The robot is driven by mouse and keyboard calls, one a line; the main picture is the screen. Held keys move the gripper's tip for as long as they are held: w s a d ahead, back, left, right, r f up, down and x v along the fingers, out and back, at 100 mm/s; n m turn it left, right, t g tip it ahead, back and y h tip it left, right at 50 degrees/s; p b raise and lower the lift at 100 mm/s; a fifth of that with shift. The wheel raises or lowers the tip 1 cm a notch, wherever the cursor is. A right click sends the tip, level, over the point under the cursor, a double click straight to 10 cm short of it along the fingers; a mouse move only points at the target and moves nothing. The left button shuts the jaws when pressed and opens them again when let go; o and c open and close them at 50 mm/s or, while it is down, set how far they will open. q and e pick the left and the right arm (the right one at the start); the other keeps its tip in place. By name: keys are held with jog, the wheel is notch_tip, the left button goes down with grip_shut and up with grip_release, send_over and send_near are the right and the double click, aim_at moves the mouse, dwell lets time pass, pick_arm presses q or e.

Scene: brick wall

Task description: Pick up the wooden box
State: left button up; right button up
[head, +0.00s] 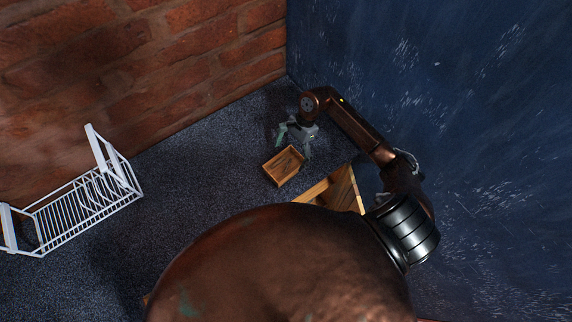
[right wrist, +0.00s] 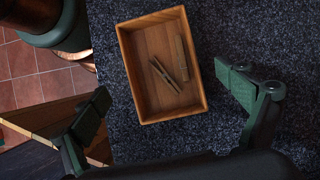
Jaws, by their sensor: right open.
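The wooden box (head: 284,166) is a small open tray on the dark speckled surface, near the middle of the head view. In the right wrist view the box (right wrist: 131,73) shows whole, with a few small wooden pieces (right wrist: 166,75) lying inside. My right gripper (head: 294,139) is just behind the box in the head view. In the right wrist view its fingers (right wrist: 168,94) are spread wide, one on each side of the box, with nothing between them touching it. My left gripper is not in view.
A white wire rack (head: 85,207) stands at the left. A larger wooden object (head: 341,190) is close to the right of the box. A brick wall (head: 120,75) and a blue wall (head: 450,110) meet behind. The surface between rack and box is clear.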

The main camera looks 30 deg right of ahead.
aim_at(282, 170)
jog(key=shift+p+x, duration=0.45)
jog(key=shift+x, duration=1.4)
jog(key=shift+w+a, duration=0.1)
jog(key=shift+w, duration=0.05)
jog(key=shift+c, duration=0.2)
jog(key=c, duration=1.3)
